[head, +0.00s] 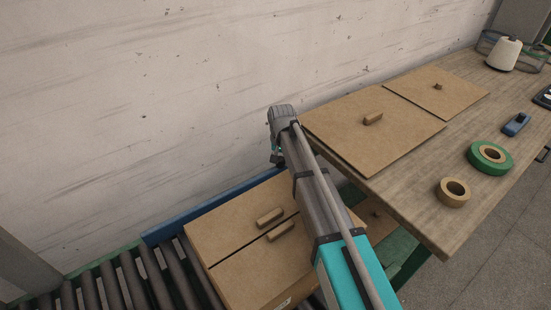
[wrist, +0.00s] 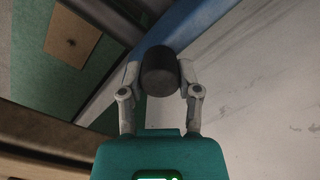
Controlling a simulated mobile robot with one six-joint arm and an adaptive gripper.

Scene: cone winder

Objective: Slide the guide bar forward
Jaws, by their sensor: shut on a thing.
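A blue bar (head: 205,211), which looks like the guide bar, runs along the wall behind the roller conveyor in the head view. Its right part is hidden behind the cardboard box and my arm. In the wrist view a blue strip (wrist: 205,32) passes behind a dark round knob (wrist: 159,76). My gripper (wrist: 160,66) is shut on this knob, one finger on each side. Whether the knob is fixed to the bar cannot be told. In the head view only a small part of my gripper shows near the wall, mostly hidden by my arm.
A cardboard box (head: 245,270) with two wooden handles sits on the conveyor rollers (head: 130,280). The wooden table (head: 415,200) at right holds two brown panels, tape rolls (head: 490,157) and a yarn cone (head: 503,54). The wall (head: 150,110) is close behind my arm.

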